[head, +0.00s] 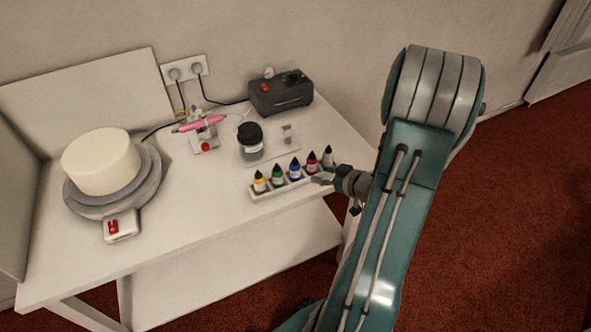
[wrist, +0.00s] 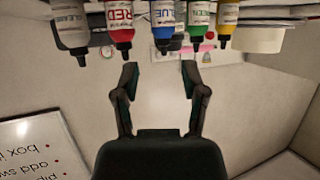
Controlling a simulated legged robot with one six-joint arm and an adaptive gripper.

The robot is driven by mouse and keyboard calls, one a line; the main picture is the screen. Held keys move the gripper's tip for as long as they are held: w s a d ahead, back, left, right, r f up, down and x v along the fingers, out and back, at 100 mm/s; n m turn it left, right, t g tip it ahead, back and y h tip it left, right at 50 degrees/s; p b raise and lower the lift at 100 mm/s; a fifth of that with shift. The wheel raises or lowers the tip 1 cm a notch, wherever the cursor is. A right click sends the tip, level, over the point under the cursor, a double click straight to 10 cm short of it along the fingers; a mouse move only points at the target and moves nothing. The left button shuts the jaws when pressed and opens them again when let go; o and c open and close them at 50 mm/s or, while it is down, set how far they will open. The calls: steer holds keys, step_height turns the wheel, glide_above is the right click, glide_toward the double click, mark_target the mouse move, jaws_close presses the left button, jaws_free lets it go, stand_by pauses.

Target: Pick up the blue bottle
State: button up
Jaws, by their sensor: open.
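The blue bottle (head: 295,171) stands upright in the middle of a row of small dropper bottles in a white rack (head: 262,193) near the table's front edge. In the wrist view, which is upside down, the blue bottle (wrist: 165,14) shows its BLUE label at the top, in line with the gap between my fingers. My gripper (wrist: 160,70) is open and empty, its fingertips apart from the bottle. In the head view my gripper (head: 322,179) is beside the right part of the rack, and its fingers are small and partly unclear.
Red (head: 311,163) and green (head: 277,176) bottles flank the blue one closely; yellow (head: 260,182) and clear (head: 328,157) stand at the ends. Behind are a dark-lidded jar (head: 250,142), airbrush (head: 198,123) and compressor (head: 280,93). A cake (head: 102,161) on a turntable (head: 150,180) is left.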

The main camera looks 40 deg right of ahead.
mark_target(299, 168)
steer(key=x, duration=0.2)
steer(key=a+x, duration=0.1)
steer(key=x, duration=0.2)
steer(key=shift+r, duration=0.1)
steer(key=x, duration=0.5)
steer(key=shift+d, duration=0.4)
steer(key=shift+w+a, duration=0.15)
steer(key=shift+w, duration=0.15)
steer(key=shift+c, duration=0.2)
steer(key=c, duration=0.4)
